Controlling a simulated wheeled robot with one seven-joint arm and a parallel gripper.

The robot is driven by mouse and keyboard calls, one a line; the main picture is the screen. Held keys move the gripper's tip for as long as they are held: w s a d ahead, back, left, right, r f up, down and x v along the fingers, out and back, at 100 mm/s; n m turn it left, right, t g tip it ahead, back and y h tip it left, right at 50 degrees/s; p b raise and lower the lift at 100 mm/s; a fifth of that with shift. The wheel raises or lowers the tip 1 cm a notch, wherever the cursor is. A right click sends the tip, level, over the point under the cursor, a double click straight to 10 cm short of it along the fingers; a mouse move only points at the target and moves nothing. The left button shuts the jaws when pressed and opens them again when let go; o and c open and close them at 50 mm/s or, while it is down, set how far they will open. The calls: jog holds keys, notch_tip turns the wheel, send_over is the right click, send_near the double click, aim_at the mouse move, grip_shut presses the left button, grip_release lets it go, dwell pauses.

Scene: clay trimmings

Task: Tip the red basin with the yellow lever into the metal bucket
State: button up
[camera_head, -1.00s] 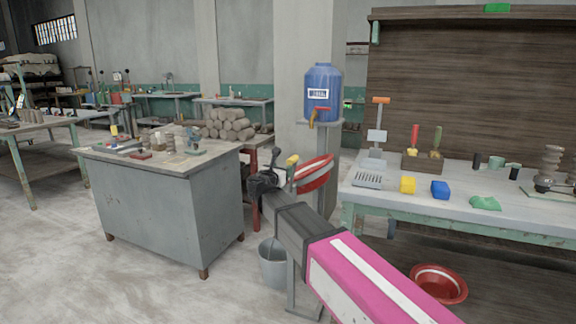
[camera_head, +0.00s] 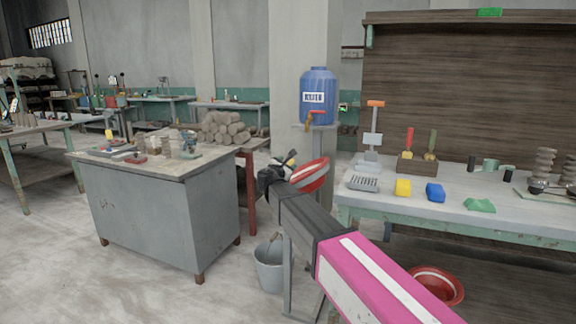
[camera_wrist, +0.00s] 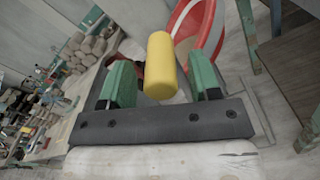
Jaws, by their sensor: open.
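The red basin (camera_head: 312,178) with a white band is tilted on a grey stand, right of my gripper (camera_head: 268,176) in the head view. In the wrist view the basin (camera_wrist: 190,22) is at the top. The yellow lever (camera_wrist: 160,65) lies between the two green fingers of my gripper (camera_wrist: 160,83), which stand apart on either side of it. I see no clear contact.
A grey cabinet table (camera_head: 165,215) with small tools stands to the left. A blue water barrel (camera_head: 319,97) is behind the basin. A workbench (camera_head: 390,207) is to the right, with another red basin (camera_head: 440,284) beneath it. Floor is clear in front of the bucket.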

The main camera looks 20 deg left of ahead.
jog(key=shift+w+d, duration=0.1)
jog(key=shift+w, duration=0.9)
